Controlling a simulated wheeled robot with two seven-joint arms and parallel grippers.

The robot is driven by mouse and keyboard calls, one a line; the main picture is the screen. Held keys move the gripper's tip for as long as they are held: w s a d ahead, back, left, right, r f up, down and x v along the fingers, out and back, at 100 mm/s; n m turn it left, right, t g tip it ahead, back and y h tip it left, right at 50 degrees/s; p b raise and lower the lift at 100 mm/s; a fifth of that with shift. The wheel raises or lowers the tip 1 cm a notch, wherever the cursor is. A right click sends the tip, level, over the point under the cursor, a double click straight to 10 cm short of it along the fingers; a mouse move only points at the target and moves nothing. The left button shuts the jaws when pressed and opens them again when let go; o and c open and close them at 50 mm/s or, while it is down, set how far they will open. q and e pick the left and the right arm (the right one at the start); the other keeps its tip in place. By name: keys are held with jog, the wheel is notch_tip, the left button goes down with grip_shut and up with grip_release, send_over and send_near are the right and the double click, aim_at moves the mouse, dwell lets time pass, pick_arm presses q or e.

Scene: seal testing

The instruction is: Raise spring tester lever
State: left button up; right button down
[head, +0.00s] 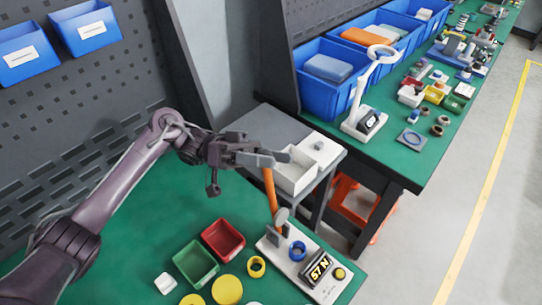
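The spring tester (274,256) has a pale base and stands at the right end of the near green table. Its orange lever (270,190) stands nearly upright, with a grey round part at its foot. A blue ring sits on the base, and the display (319,268) reads 57 N beside a yellow button. My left gripper (268,158) reaches in from the left, with its fingers at the lever's top end. The fingers overlap the lever top, so I cannot tell whether they grip it. My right gripper is not in view.
A green bin (195,263), a red bin (223,240) and yellow round pieces lie left of the tester. A white open box (296,176) stands on a grey stand behind the lever. A second green table (396,149) with blue bins and small parts is at the right.

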pick_arm(q)
jog(key=shift+a+b, duration=0.15)
jog(key=shift+b, duration=0.15)
jog(key=b+v, duration=0.6)
jog(key=v, duration=0.1)
jog(key=shift+a, duration=0.25)
jog(key=shift+w, duration=0.15)
